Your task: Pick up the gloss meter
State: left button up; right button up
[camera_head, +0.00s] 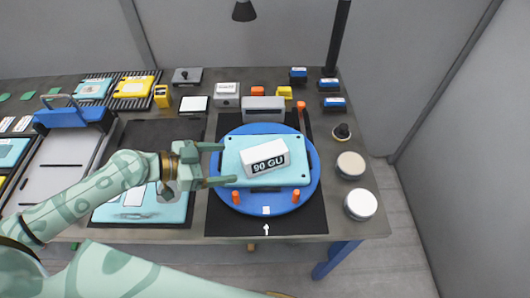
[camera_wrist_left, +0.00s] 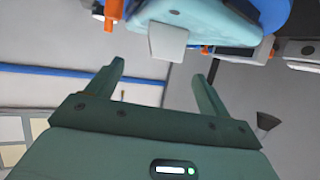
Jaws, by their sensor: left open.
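The gloss meter (camera_head: 264,158) is a small white box marked "90 GU". It lies slightly turned on a teal panel (camera_head: 235,152), which rests on a round blue turntable (camera_head: 310,170). My left gripper (camera_head: 226,163) is open and empty at the panel's left edge, with its fingers pointing right towards the gloss meter and a gap between them. In the left wrist view, a white block that looks like the gloss meter (camera_wrist_left: 167,42) shows beyond the open fingertips of the left gripper (camera_wrist_left: 157,74). My right gripper is not in view.
Orange pegs (camera_head: 296,196) stand at the turntable's front. A grey block (camera_head: 263,104) stands behind it. Another teal panel (camera_head: 115,213) lies under my left arm.

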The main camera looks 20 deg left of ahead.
aim_at(243, 161)
pick_arm(q)
jog(key=x, duration=0.5)
jog(key=shift+w+d+f+p, duration=0.1)
jog(key=shift+w+d+p, duration=0.05)
jog(key=shift+w+p, duration=0.25)
jog(key=shift+d+f, duration=0.1)
jog(key=shift+d, duration=0.1)
jog(key=shift+w+d+f, duration=0.15)
jog(key=x, duration=0.4)
jog(key=shift+a+f+p, duration=0.2)
jog(key=shift+f+p, duration=0.1)
jog(key=shift+f, duration=0.05)
jog(key=shift+w+d+f, duration=0.2)
jog(key=shift+d+f, duration=0.05)
jog(key=shift+d, duration=0.1)
jog(key=c, duration=1.4)
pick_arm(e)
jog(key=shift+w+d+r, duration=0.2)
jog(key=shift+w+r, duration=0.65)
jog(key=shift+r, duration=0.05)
pick_arm(q)
jog(key=shift+r, duration=0.15)
